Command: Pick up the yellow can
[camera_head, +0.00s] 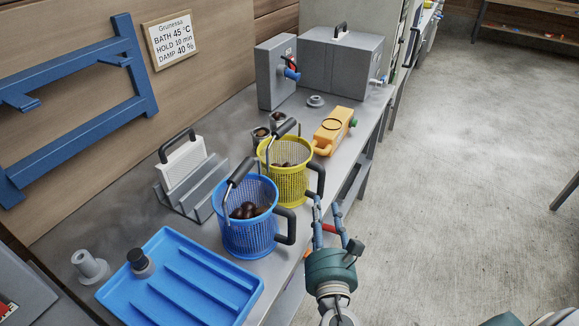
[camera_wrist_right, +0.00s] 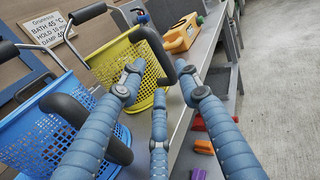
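The yellow-orange can (camera_head: 332,128) has a green cap and a dark ring on top and lies on the grey bench behind the yellow basket. It also shows at the top of the right wrist view (camera_wrist_right: 181,38). My right gripper (camera_head: 333,212) is open at the bench's front edge, with nothing between its fingers. Its fingers (camera_wrist_right: 160,82) are spread just before the black side handle of the yellow mesh basket (camera_head: 288,183); whether they touch it I cannot tell. The can is farther off, beyond the basket. My left gripper is not in view.
A blue mesh basket (camera_head: 248,228) with brown chestnuts stands beside the yellow one, which also holds chestnuts. A blue tray (camera_head: 190,285) lies at the near end. Grey machines (camera_head: 343,65) stand behind the can. Open floor lies to the right of the bench.

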